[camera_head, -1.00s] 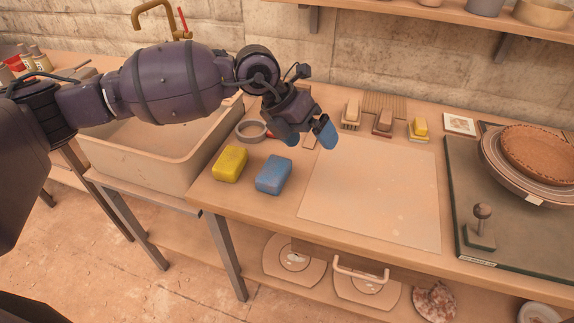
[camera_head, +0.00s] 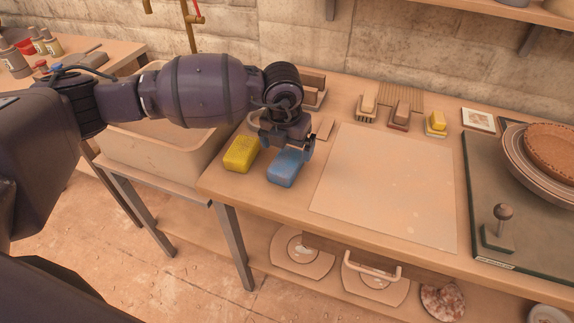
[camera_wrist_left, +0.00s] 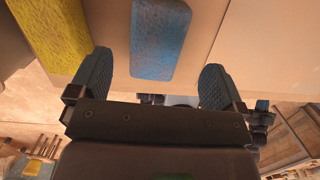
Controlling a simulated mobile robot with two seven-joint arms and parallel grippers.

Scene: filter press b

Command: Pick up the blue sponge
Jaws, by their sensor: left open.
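The blue sponge (camera_head: 287,170) lies on the counter between the yellow sponge (camera_head: 241,154) and the pale board. My left gripper (camera_head: 284,146) is over the far part of the blue sponge, its fingers apart. In the left wrist view the blue sponge (camera_wrist_left: 159,38) lies ahead of the gap between the two fingers of my left gripper (camera_wrist_left: 153,82). The yellow sponge (camera_wrist_left: 52,32) is at the left there, close to the left finger. Nothing is between the fingers.
A pale square board (camera_head: 385,184) lies right of the blue sponge. A sink basin (camera_head: 150,150) is at the left. Small brushes (camera_head: 399,115) stand at the back by the brick wall. A dark green mat (camera_head: 510,215) with a wheel plate is at the right.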

